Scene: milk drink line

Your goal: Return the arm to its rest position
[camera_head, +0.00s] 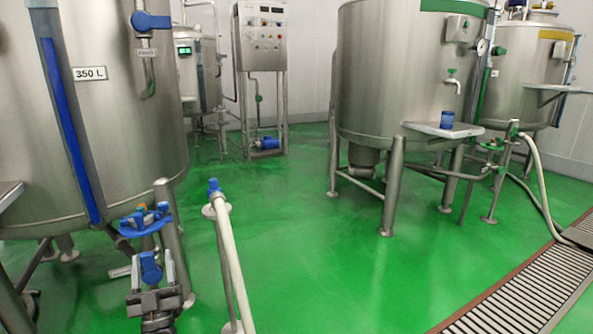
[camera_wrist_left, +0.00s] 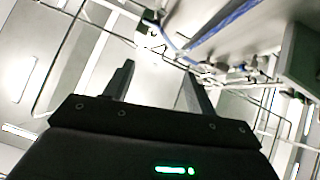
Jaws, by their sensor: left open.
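My left gripper (camera_head: 154,298) shows at the lower left of the head view, in front of the 350 L tank's outlet. In the left wrist view its two dark fingers (camera_wrist_left: 157,78) stand apart with nothing between them. Pipes and a pale ceiling or wall show beyond them. A blue valve handle (camera_head: 151,267) appears just above the gripper in the head view; I cannot tell whether they touch. My right gripper is in neither view.
The steel 350 L tank (camera_head: 125,115) fills the left. A blue-ended hose (camera_head: 230,255) stands right of the gripper. Another large tank (camera_head: 400,85) has a shelf (camera_head: 425,127) with a blue cup (camera_head: 447,119). Green floor (camera_head: 310,270) is clear in the middle; a drain grate (camera_head: 530,290) runs at right.

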